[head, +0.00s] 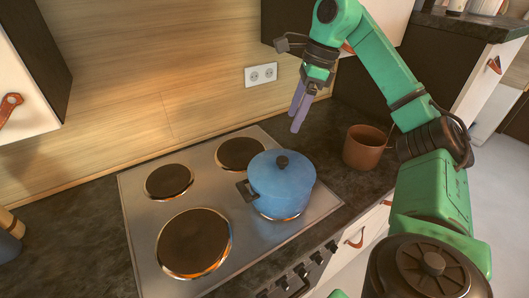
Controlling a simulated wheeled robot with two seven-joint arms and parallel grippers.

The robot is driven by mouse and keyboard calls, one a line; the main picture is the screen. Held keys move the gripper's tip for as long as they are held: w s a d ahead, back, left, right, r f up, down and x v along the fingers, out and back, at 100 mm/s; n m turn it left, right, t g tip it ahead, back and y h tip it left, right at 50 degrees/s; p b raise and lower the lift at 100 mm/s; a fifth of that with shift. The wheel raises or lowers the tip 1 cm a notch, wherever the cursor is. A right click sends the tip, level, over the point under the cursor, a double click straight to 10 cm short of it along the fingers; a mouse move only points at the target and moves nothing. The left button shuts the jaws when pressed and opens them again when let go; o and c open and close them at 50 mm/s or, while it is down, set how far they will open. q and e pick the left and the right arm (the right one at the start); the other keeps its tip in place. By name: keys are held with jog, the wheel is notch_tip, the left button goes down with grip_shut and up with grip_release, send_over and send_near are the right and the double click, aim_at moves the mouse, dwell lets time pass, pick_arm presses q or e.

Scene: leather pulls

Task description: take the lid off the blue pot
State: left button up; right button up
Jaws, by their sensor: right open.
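The blue pot (282,201) stands upright on the front right burner of the hob. Its blue lid (281,172) is on it, with a round dark knob (282,161) in the middle of the top. A dark side handle (246,191) sticks out at the pot's left. My right gripper (297,122) is above and slightly right of the lid, apart from it. Its purple fingers point down, open and empty. My left gripper is not in view.
The steel hob (212,167) has several burners, the other ones bare. A brown cup (366,148) holding a thin stick stands on the dark counter right of the pot. A white wall socket (261,75) is behind. Wall cupboards hang at upper left and top.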

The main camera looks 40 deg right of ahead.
aim_at(283, 159)
jog(key=x, duration=0.2)
jog(key=s+x, duration=0.1)
jog(key=x, duration=0.2)
jog(key=b+x, duration=0.1)
jog(key=x, duration=0.2)
jog(key=shift+s+a+f, duration=0.1)
jog(key=shift+s+f, duration=0.15)
jog(key=shift+s, duration=0.05)
jog(key=p+x, duration=0.1)
jog(key=x, duration=0.3)
jog(key=shift+s+a+f, duration=0.1)
jog(key=shift+s+a, duration=0.05)
jog(key=shift+f, duration=0.3)
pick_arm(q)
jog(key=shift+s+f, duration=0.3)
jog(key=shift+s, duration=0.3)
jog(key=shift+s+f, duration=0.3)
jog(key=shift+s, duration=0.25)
pick_arm(e)
grip_shut()
